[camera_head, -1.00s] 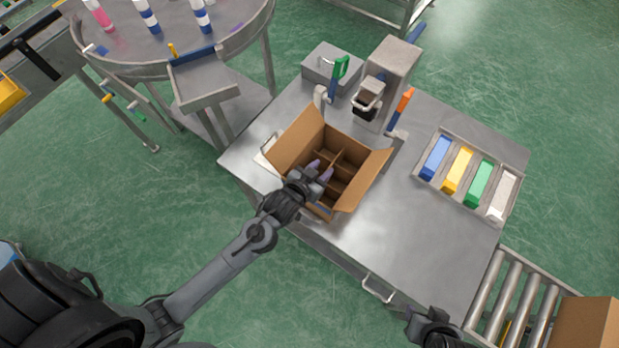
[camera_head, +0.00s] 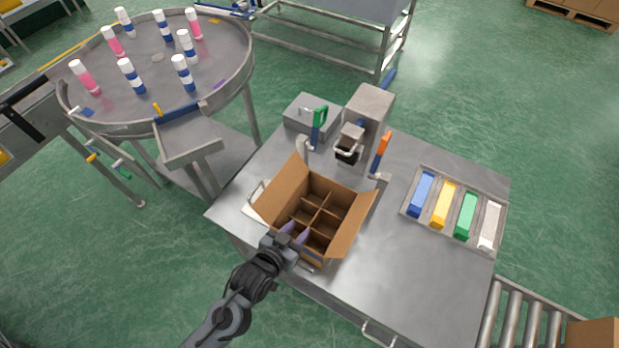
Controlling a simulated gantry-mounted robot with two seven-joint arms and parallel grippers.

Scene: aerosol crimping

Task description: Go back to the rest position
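My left gripper (camera_head: 294,234) is at the near edge of the open cardboard box (camera_head: 346,243). Its two purple-grey fingertips are apart with nothing seen between them, and they overlap the box's near side in the picture. I cannot tell whether they touch the box. The box stands on the metal table with its flaps spread and dividers inside; the compartments that show look empty. My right gripper does not show now.
A crimping machine (camera_head: 372,108) with green and orange handles stands behind the box. A tray (camera_head: 408,212) of coloured blocks lies at the right of the metal table (camera_head: 400,285). A round table (camera_head: 222,85) at the left bears several pink or blue cans. Rollers (camera_head: 516,318) are at lower right.

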